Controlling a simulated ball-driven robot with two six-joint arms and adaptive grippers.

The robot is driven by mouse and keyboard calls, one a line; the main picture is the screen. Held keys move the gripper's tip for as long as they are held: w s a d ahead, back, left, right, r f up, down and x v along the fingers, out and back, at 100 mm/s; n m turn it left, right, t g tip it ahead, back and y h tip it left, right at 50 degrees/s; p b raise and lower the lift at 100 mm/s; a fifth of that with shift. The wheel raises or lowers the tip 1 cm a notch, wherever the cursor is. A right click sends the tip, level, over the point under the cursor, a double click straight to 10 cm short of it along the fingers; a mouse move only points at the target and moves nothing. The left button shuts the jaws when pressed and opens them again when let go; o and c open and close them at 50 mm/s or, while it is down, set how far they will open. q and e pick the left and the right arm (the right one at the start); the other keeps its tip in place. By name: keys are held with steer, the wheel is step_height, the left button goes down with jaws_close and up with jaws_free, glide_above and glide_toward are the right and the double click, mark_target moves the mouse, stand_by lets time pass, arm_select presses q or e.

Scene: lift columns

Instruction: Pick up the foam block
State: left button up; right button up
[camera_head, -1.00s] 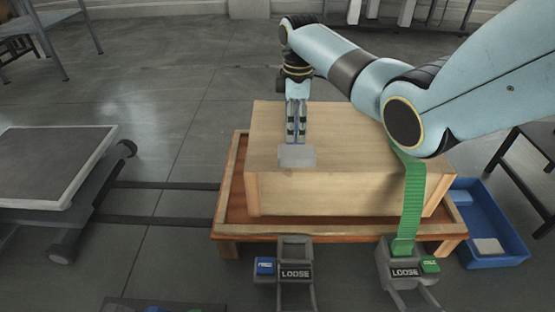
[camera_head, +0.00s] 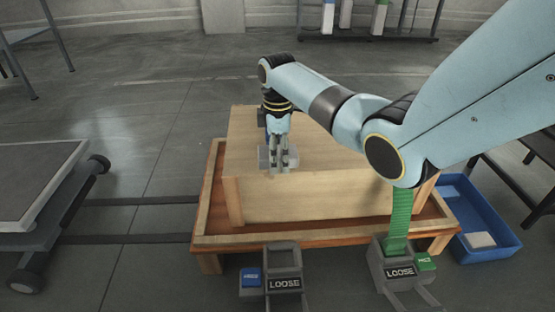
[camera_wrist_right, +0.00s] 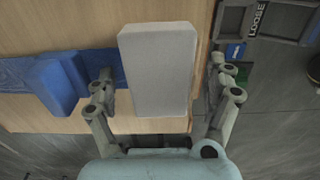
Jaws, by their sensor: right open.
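The foam block, a pale grey rectangular block (camera_wrist_right: 157,70), lies on top of the wooden crate (camera_head: 330,190). In the head view only parts of the block (camera_head: 265,159) show beside the fingers. My right gripper (camera_head: 281,164) points down over the block at the crate's front edge. In the wrist view the open fingers of this gripper (camera_wrist_right: 161,75) stand on either side of the block, with a gap on both sides. Whether they touch the block is not visible in the head view. My left gripper is not in view.
The crate sits on a low wooden pallet (camera_head: 215,243). A green strap (camera_head: 398,222) runs down to a ratchet marked LOOSE (camera_head: 398,272); another ratchet (camera_head: 284,283) stands left of it. A blue bin (camera_head: 505,243) is at right, a cart (camera_head: 50,190) at left. A blue piece (camera_wrist_right: 55,85) lies beside the gripper.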

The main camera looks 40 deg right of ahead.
steer(key=c, duration=0.9)
steer(key=shift+r, duration=0.1)
